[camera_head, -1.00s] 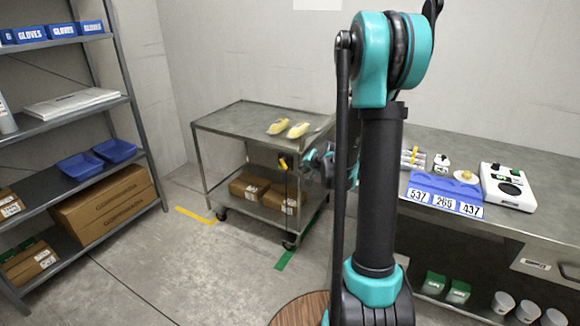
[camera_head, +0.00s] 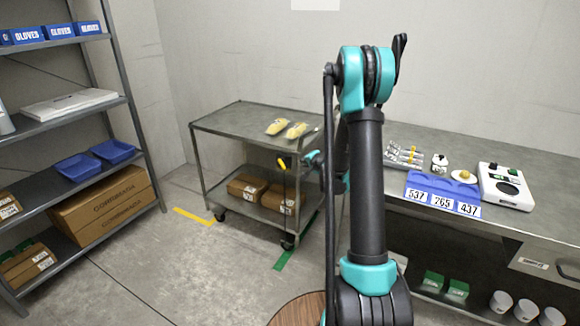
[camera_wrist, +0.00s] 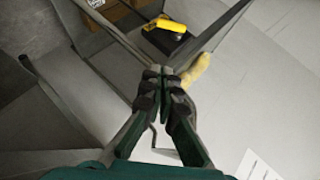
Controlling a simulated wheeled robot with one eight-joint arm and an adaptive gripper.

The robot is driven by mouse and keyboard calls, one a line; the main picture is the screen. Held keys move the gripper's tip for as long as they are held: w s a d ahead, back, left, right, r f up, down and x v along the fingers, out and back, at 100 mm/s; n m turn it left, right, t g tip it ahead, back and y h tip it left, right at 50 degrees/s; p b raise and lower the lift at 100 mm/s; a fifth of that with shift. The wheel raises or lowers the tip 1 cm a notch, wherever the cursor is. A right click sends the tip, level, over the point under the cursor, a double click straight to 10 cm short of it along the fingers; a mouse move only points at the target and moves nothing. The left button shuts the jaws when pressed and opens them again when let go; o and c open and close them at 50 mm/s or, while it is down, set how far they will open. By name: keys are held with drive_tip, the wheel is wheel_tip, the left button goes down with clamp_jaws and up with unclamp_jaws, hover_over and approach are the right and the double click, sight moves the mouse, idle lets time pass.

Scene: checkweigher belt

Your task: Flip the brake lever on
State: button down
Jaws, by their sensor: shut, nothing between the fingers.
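The brake lever is a small yellow handle (camera_head: 282,162) on a dark mount at the front right corner of the steel cart (camera_head: 235,135). In the wrist view the yellow lever (camera_wrist: 170,25) lies on its black mount (camera_wrist: 166,39), beyond my fingertips. My gripper (camera_wrist: 166,71) is shut and empty, with a visible gap in the picture between its tips and the lever. In the head view my arm hides most of the gripper, just right of the lever.
Two yellow items (camera_head: 277,127) lie on the cart's top, and cartons (camera_head: 247,188) sit on its lower shelf. A steel counter (camera_head: 540,175) with a scale (camera_head: 505,188) stands right. A shelf rack (camera_head: 65,110) stands left. Floor is clear between rack and cart.

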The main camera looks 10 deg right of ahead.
drive_tip(key=x, duration=0.4)
drive_tip(key=a+x, duration=0.1)
drive_tip(key=x, duration=0.7)
drive_tip(key=shift+s+a+f, duration=0.35)
drive_tip(key=shift+s+a, duration=0.05)
drive_tip(key=shift+w+a+f, duration=0.15)
drive_tip(key=shift+a+f, duration=0.2)
drive_tip(key=shift+a, duration=0.05)
drive_tip(key=shift+a, duration=0.1)
